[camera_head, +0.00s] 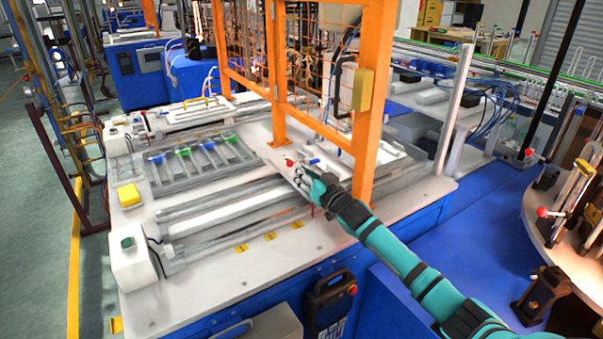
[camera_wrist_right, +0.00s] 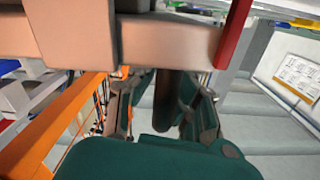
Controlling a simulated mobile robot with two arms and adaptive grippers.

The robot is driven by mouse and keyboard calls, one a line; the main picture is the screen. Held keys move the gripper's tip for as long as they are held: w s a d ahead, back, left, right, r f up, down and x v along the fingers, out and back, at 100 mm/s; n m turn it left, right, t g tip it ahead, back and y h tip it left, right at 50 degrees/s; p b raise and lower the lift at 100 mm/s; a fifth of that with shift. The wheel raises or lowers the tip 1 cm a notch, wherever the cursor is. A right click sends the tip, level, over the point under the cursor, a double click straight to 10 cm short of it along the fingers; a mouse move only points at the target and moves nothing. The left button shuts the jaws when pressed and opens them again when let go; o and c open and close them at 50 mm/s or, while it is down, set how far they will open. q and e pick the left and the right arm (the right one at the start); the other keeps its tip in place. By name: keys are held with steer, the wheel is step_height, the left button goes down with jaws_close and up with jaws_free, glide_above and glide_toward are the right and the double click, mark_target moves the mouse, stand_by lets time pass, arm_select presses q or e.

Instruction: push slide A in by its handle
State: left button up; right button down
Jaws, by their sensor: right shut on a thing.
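My right gripper (camera_head: 310,180) reaches over the machine table from the right, at the right end of the pale slide rails. In the right wrist view its dark fingers (camera_wrist_right: 163,105) are closed around a dark round handle (camera_wrist_right: 166,92). The handle stands out from a pale beige block (camera_wrist_right: 170,40), which seems to be part of slide A. In the head view the gripper hides the handle, and I cannot tell how far in the slide sits. My left gripper is not in view.
An orange frame (camera_head: 281,75) with mesh rises just behind the gripper, with a post (camera_head: 370,100) close to its right. A grey tray (camera_head: 175,181) holds tubes with blue and green ends. A yellow box (camera_head: 129,195) sits at the table's left side.

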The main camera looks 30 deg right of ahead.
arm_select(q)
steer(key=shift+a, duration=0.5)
arm_select(e)
steer(key=shift+d+r, duration=0.1)
steer(key=shift+d, duration=0.5)
steer(key=c, duration=1.4)
jaws_free()
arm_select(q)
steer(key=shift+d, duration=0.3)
arm_select(e)
steer(key=shift+s, duration=0.1)
steer(key=shift+s+f, duration=0.2)
steer(key=shift+s, duration=0.1)
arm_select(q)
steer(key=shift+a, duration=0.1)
arm_select(e)
steer(key=s, duration=1.1)
steer(key=shift+s+d+r, duration=0.1)
steer(key=shift+d+r, duration=0.05)
